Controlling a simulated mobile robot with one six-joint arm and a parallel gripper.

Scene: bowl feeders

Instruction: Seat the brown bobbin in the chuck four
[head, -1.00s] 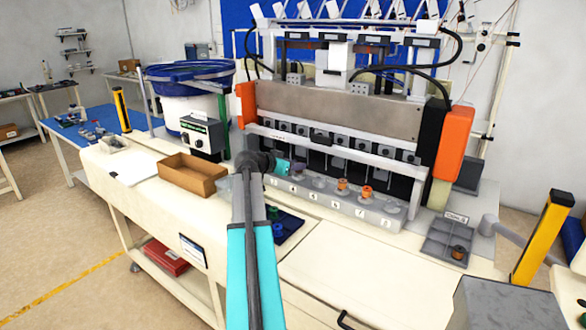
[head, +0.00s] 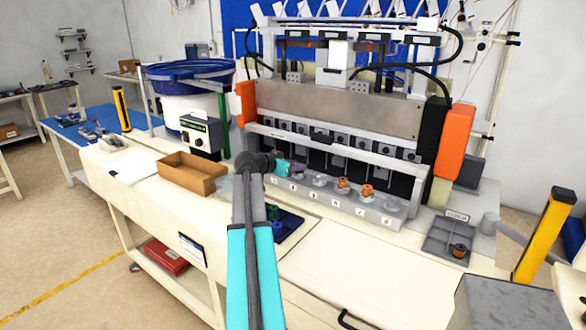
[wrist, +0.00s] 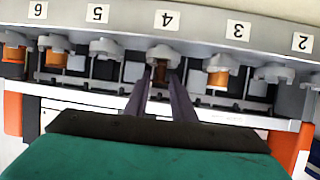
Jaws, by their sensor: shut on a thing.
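The brown bobbin (wrist: 160,72) shows in the wrist view between the dark fingers of my gripper (wrist: 163,84), which are shut on it. It is at chuck four (wrist: 164,55), under the label 4 in that upside-down view. The bobbin lines up with the chuck; whether it is fully down on it I cannot tell. In the head view my gripper (head: 290,167) reaches in over the left part of the numbered block (head: 345,207), and my wrist hides the left end of the row.
Orange bobbins sit at neighbouring chucks three (wrist: 218,78) and six (wrist: 56,60); chuck five (wrist: 105,50) looks empty. A grey tray (head: 437,240) holding a brownish bobbin stands at right. A cardboard box (head: 190,176) is at left. The machine frame rises close behind the row.

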